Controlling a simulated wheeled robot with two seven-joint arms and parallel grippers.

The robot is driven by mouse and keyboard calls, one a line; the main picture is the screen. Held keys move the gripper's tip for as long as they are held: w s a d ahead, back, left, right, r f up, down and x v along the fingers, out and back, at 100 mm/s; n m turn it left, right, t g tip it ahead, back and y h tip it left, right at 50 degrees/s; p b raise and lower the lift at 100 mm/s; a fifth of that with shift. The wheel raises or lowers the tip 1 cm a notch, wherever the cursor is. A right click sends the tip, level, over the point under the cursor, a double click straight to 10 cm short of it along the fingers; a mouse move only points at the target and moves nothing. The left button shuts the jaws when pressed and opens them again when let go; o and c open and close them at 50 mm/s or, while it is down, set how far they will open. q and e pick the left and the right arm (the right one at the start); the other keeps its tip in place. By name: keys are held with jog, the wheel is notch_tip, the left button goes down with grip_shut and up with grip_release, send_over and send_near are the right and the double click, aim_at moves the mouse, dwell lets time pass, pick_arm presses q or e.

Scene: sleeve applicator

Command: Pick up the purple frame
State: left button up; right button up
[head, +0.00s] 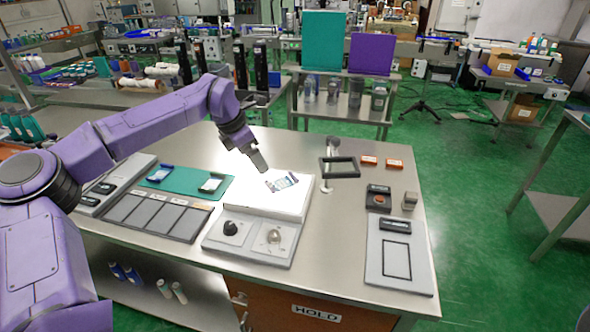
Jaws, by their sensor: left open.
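My left arm, itself purple, comes in from the left, and its left gripper (258,160) hangs above the back left of a white raised platform (290,202). It is open with nothing seen between its fingers. I cannot make out a clearly purple frame on the bench. A dark rectangular frame (339,158) stands to the right of the platform. A flat purple panel (371,54) stands upright on the rack behind. My right gripper is out of view.
A knob panel (250,236) fronts the platform. The back left bench is clear.

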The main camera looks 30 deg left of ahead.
aim_at(269, 185)
pick_arm(q)
jog(key=x, duration=0.2)
jog(key=shift+d+f+p, duration=0.25)
jog(key=shift+p, duration=0.1)
jog(key=shift+s+d+f, duration=0.1)
jog(key=shift+s+f, duration=0.1)
jog(key=shift+f, duration=0.1)
jog(key=p+x, duration=0.2)
jog(key=x, duration=0.3)
jog(key=shift+d+f, duration=0.2)
jog(key=shift+f, duration=0.45)
jog(key=shift+s, duration=0.1)
jog(key=c, duration=1.2)
